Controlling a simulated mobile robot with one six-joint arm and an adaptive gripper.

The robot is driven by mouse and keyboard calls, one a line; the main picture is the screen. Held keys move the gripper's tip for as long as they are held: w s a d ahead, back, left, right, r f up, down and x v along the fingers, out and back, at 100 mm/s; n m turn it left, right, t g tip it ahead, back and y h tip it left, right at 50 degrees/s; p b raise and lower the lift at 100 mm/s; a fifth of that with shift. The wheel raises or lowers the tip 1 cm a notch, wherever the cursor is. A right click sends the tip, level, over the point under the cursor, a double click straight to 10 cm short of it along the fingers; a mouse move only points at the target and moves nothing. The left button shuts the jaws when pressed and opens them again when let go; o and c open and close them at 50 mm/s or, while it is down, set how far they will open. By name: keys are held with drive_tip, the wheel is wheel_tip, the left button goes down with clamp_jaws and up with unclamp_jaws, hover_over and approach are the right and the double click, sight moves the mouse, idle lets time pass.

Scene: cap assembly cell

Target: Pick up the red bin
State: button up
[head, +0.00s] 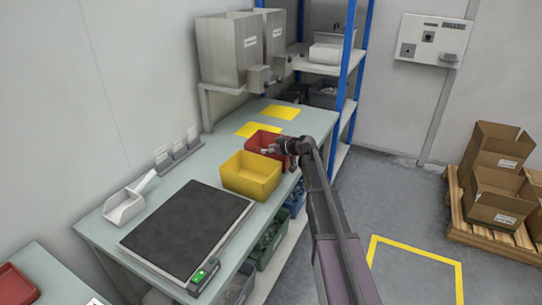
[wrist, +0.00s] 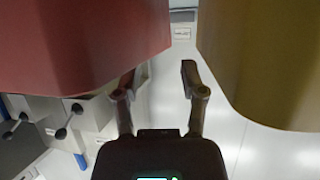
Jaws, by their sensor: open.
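The red bin (head: 265,139) stands on the workbench, just behind the yellow bin (head: 251,174) in the head view. In the wrist view the red bin (wrist: 80,40) fills the upper left and the yellow bin (wrist: 265,55) the upper right, with a narrow gap between them. My gripper (head: 283,149) is at the right side of the red bin in the head view. In the wrist view my gripper (wrist: 157,76) is open with nothing between its fingers. Its left finger is by the red bin's lower edge; I cannot tell whether they touch.
Yellow marked squares (head: 281,112) lie beyond the bins. Grey hoppers (head: 230,48) and a blue-framed shelf (head: 352,60) stand at the back. Cardboard boxes (head: 495,190) sit on a pallet at right.

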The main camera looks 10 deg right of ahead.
sight(260, 149)
drive_tip(key=shift+b+x, duration=1.1)
drive_tip(key=shift+x, duration=1.5)
